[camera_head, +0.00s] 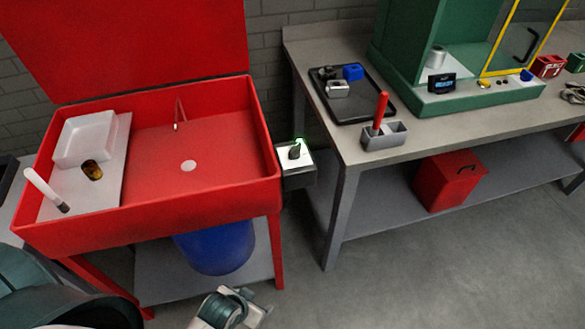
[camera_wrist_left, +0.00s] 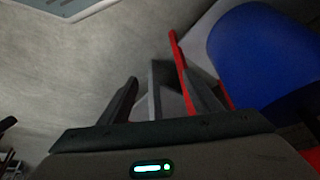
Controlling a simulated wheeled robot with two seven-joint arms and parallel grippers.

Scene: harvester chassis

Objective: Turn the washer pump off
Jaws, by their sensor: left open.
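The red parts washer (camera_head: 200,207) stands at the left with its lid up. On its right side is a small switch box (camera_head: 305,164) with a white top. A black knob (camera_head: 294,153) sits on that top, and a small green light (camera_head: 299,141) glows beside it. My left gripper (camera_wrist_left: 160,88) shows open and empty in the left wrist view. In the head view, part of my left wrist (camera_head: 225,308) shows at the bottom edge, low in front of the washer and well away from the knob. My right gripper is out of view.
A blue drum (camera_head: 217,248) stands under the washer; it also shows in the left wrist view (camera_wrist_left: 262,55). A grey workbench (camera_head: 440,130) to the right holds a black tray (camera_head: 375,108) and a green cabinet (camera_head: 405,45). A narrow gap separates bench and switch box.

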